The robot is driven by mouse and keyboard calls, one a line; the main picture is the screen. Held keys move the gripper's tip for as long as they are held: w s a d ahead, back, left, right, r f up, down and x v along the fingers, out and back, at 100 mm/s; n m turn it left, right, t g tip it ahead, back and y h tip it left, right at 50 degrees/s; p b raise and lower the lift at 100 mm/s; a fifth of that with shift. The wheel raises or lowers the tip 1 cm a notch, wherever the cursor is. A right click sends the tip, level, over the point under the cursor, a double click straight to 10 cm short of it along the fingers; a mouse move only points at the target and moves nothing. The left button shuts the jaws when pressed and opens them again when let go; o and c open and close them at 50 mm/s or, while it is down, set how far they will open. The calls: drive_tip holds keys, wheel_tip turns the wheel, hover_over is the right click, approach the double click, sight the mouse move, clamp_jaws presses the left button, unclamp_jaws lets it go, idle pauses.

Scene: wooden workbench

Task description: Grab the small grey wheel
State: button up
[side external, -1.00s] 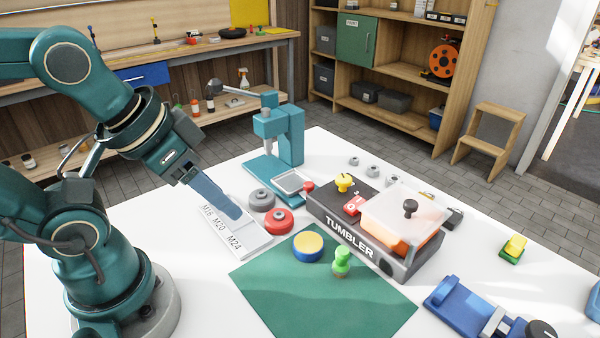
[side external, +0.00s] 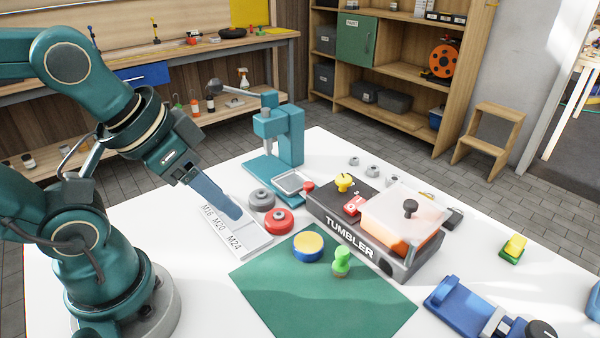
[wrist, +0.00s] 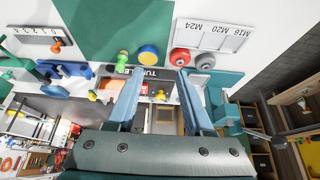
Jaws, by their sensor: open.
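The small grey wheel (side external: 262,200) lies flat on the white bench top, just behind and left of a red wheel (side external: 278,221). In the wrist view the grey wheel (wrist: 205,61) is right of the red wheel (wrist: 180,56), beyond the tip of the right finger. My gripper (side external: 236,213) points down and to the right, left of the grey wheel in the side view and over the marked tray. In the wrist view my gripper's two fingers (wrist: 160,76) stand apart with nothing held between them. The side view shows the fingers nearly overlapping.
The white tray marked M16, M20, M24 (side external: 251,246) lies beneath the fingers. A teal press (side external: 290,140) stands behind the grey wheel, the tumbler (side external: 335,231) to its right. A green mat (side external: 300,300) in front carries a blue-yellow disc (side external: 308,246) and green knob piece (side external: 341,262).

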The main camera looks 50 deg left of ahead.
drive_tip(key=o, duration=0.4)
drive_tip(key=n+g+y, duration=0.3)
drive_tip(key=n, duration=0.7)
hover_over(261, 193)
drive_tip(key=s+d, duration=0.1)
drive_tip(key=d, duration=0.1)
drive_tip(key=f, duration=0.9)
drive_tip(key=shift+s+f, duration=0.2)
drive_tip(key=shift+f, duration=0.15)
drive_tip(key=shift+a+f, duration=0.25)
drive_tip(key=shift+f, duration=0.35)
drive_tip(key=shift+x, duration=1.95)
